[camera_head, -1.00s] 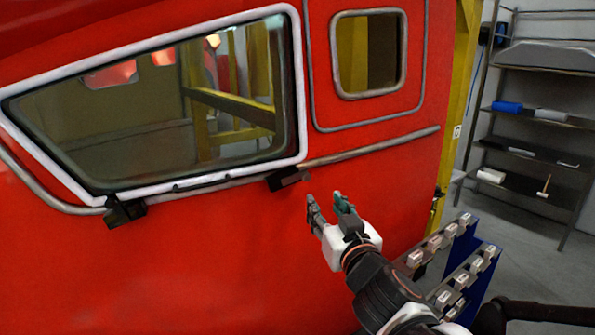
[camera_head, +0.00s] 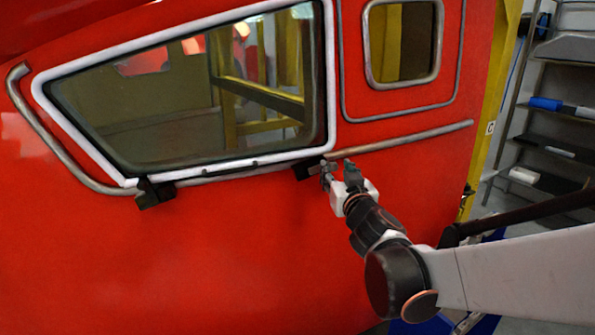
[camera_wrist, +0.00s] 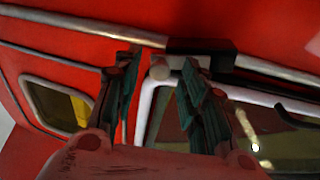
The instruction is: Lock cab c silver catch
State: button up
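The red cab (camera_head: 250,260) fills most of the head view, with a white-framed slanted window (camera_head: 328,100). A black catch block (camera_head: 303,169) sits at the window's lower right corner. In the wrist view, the black block (camera_wrist: 215,48) shows beyond my fingertips with a short round silver piece (camera_wrist: 160,70) beside it, apparently the silver catch. My gripper (camera_head: 338,167) is at the right end of the block. In the wrist view my gripper (camera_wrist: 160,62) is open, with its fingers on either side of the silver piece. I cannot tell whether they touch it.
A second black block (camera_head: 154,192) sits at the window's lower left corner. A grey rail (camera_head: 410,138) runs right from the window, under a small window (camera_head: 402,45). A yellow post (camera_head: 495,110) marked C and a shelf rack (camera_head: 555,125) stand at the right.

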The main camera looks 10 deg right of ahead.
jog(key=shift+w, duration=0.45)
grip_shut()
